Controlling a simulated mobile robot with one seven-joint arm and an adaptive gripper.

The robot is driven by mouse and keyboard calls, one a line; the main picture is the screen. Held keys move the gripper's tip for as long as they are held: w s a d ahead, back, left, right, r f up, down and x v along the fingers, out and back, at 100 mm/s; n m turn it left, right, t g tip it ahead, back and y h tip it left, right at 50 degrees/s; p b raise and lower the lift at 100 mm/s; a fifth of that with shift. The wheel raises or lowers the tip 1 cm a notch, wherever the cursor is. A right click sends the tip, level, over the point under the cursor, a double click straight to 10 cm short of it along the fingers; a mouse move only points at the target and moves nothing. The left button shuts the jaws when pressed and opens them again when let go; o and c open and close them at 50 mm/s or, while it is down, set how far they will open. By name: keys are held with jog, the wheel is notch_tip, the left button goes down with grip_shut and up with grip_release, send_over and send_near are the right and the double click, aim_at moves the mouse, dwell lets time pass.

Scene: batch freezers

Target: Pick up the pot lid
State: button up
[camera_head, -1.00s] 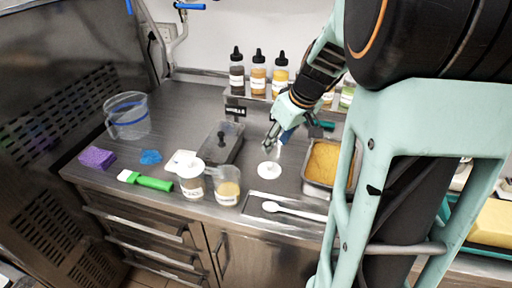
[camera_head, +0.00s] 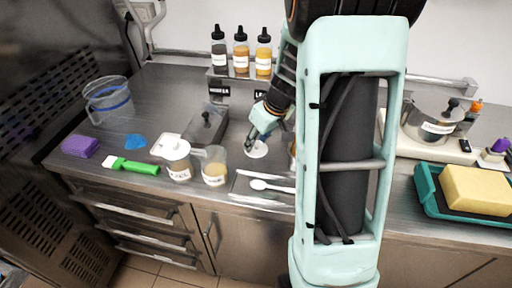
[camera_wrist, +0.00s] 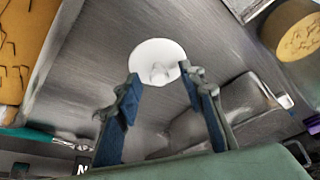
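A small white round lid (camera_head: 258,151) with a small raised knob lies flat on the steel counter. It also shows in the wrist view (camera_wrist: 158,54), just beyond my fingertips. My gripper (camera_head: 251,143) is over the lid, pointing down at it. In the wrist view my gripper (camera_wrist: 158,85) is open, with its two blue-padded fingers apart and nothing between them. A metal pot (camera_head: 425,134) with a black-knobbed top stands at the far right of the head view. I cannot tell whether the white lid belongs to it.
A grey lidded box (camera_head: 203,132) is left of my gripper. Jugs (camera_head: 215,170), a green-handled brush (camera_head: 136,167) and a white spoon (camera_head: 270,186) lie near the front edge. Sauce bottles (camera_head: 241,55) stand behind. A teal tray (camera_head: 431,194) with a yellow block is at right.

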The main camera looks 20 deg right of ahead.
jog(key=c, duration=0.9)
jog(key=shift+r, duration=0.15)
